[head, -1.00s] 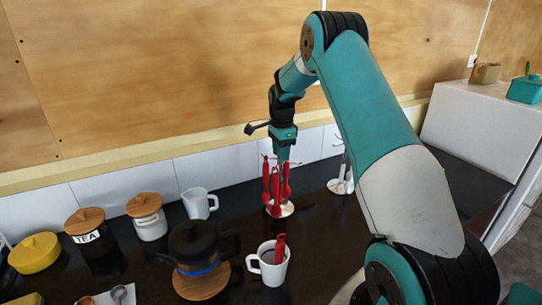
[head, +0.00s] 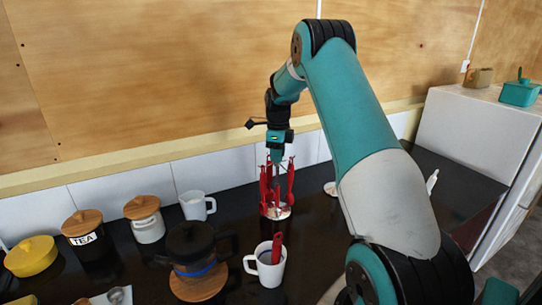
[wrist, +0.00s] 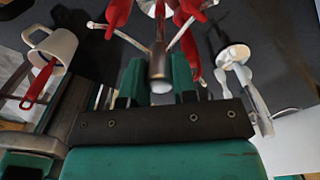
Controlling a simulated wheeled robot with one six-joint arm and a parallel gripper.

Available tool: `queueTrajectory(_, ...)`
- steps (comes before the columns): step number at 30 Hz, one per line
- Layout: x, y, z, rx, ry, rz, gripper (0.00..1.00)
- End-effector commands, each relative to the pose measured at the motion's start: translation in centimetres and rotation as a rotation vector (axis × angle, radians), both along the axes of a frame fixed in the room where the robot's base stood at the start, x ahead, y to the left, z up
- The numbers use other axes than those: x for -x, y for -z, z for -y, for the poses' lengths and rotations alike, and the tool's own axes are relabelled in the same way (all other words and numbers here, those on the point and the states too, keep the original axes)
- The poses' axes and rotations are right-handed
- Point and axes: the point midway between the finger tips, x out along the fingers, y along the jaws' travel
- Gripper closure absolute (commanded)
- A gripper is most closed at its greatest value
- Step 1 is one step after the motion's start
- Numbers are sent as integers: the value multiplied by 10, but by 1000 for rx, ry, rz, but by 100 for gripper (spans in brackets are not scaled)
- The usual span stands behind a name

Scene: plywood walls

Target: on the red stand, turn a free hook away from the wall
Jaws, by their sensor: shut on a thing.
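The red stand (head: 283,212) is a post with a round base, with several red utensils (head: 265,185) hanging round it. My gripper (head: 277,162) points down over its top. In the wrist view my two teal fingers (wrist: 160,82) are shut on the grey hub (wrist: 158,62) at the top of the post. Thin metal hooks spread out from the hub, one to the upper left (wrist: 132,40) and one to the upper right (wrist: 182,32), near red utensils. Parts of other hooks show beside the fingers. My fingers hide the rest, so I cannot tell which hook is free.
A white mug (head: 264,272) with a red utensil (head: 277,247) stands in front. A dark pot (head: 190,242), a white jug (head: 196,205) and jars are to the left. A second stand with pale utensils (wrist: 232,55) is to the right. The wall (head: 160,90) is close behind.

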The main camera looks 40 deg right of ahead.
Motion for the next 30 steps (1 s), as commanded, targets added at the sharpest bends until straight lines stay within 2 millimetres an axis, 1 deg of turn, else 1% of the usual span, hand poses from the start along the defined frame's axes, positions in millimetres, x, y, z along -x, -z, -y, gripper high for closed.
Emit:
queueTrajectory(3, 2, -1, 5, 1, 25, 2, 100)
queueTrajectory(9, 4, -1, 9, 1, 46, 2, 100)
queueTrajectory(24, 5, -1, 9, 1, 50, 2, 100)
queueTrajectory(25, 5, -1, 9, 1, 50, 2, 69)
queueTrajectory(26, 5, -1, 9, 1, 50, 2, 62)
queueTrajectory(27, 5, -1, 9, 1, 50, 2, 53)
queueTrajectory(28, 5, -1, 9, 1, 50, 2, 48)
queueTrajectory(30, 5, -1, 9, 2, 50, 1, 48)
